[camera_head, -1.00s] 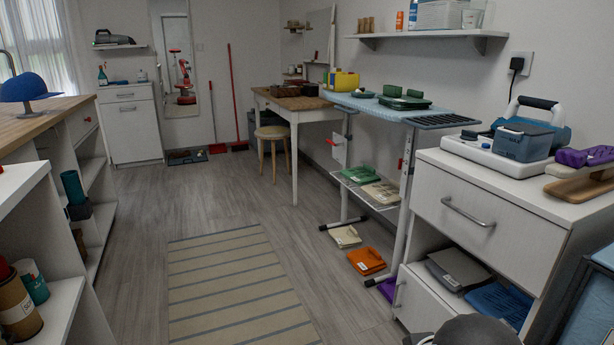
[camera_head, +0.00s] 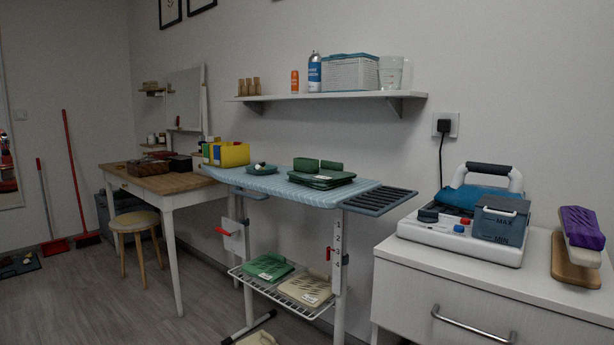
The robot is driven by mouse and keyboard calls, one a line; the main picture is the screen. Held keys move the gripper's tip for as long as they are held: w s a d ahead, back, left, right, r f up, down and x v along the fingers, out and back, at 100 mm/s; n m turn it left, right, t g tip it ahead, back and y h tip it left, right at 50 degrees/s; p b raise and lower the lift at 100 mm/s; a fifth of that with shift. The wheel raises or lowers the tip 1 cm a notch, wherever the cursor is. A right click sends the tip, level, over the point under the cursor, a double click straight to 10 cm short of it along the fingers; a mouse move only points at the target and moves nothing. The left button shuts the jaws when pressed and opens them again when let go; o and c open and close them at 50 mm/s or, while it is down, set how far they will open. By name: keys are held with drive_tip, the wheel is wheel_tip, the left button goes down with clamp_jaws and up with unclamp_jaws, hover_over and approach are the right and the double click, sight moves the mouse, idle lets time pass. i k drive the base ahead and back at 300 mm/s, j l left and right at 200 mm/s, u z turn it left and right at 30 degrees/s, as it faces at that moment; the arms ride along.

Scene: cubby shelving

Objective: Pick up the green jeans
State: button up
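A folded green cloth item (camera_head: 268,267) lies flat on the wire rack (camera_head: 262,292) under the ironing board, at its left side. A folded cream item (camera_head: 307,288) lies to its right on the same rack. A darker green stack (camera_head: 322,181) lies on top of the blue-striped ironing board (camera_head: 276,187), with two small green pieces on it. I cannot tell from their shape which of the green items is the jeans. My gripper is not in view.
A wooden-topped table (camera_head: 160,184) and a stool (camera_head: 134,222) stand at left. A wall shelf (camera_head: 330,97) hangs above.

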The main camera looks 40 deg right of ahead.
sight(307, 171)
drive_tip(key=i+z, duration=0.3)
drive_tip(key=z, duration=0.15)
drive_tip(key=i+j+z, duration=0.25)
drive_tip(key=z, duration=0.15)
drive_tip(key=i+j+z, duration=0.25)
drive_tip(key=z, duration=0.2)
drive_tip(key=i, duration=0.05)
